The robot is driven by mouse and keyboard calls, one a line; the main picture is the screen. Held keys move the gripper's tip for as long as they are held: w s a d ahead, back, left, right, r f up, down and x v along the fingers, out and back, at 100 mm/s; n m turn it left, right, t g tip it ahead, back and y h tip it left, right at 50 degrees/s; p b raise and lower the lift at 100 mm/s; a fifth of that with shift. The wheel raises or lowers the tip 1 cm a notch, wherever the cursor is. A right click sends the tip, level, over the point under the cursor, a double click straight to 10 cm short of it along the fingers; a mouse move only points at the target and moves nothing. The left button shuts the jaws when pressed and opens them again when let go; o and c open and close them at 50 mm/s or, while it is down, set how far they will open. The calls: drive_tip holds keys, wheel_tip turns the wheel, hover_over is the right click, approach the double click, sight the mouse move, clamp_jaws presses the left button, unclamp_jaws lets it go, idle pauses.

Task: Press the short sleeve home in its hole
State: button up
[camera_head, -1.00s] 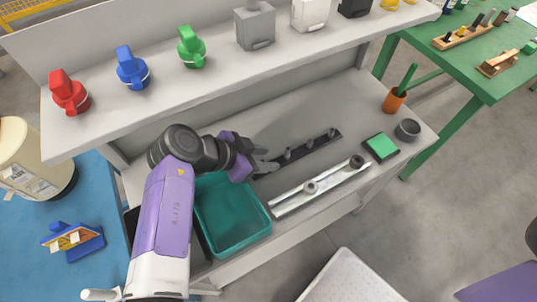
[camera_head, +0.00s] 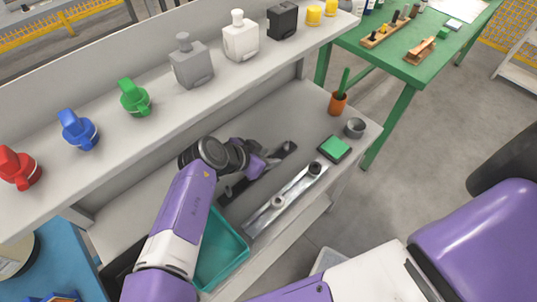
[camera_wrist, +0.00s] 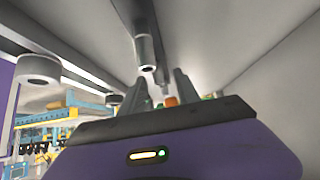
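A silver rail (camera_head: 293,192) lies along the front of the bench. A light grey sleeve (camera_head: 278,201) stands at its near part and a darker-topped sleeve (camera_head: 314,169) at its far part. I cannot tell which is the short one or how deep either sits. In the wrist view a light sleeve (camera_wrist: 38,68) shows at left, apart from my fingers. My gripper (camera_head: 267,162) is over the dark strip behind the rail. In the wrist view my gripper (camera_wrist: 160,88) has its fingers spread, with nothing visibly held. A grey peg (camera_wrist: 145,52) shows just beyond them.
The dark strip (camera_head: 232,190) with pegs lies behind the rail, partly hidden by my arm. A teal bin (camera_head: 222,250) is at the near left. A shelf (camera_head: 215,95) overhangs the back.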

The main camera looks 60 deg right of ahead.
drive_tip(key=shift+d+f, duration=0.25)
drive_tip(key=shift+f, duration=0.05)
clamp_jaws()
idle(0.3)
idle(1.4)
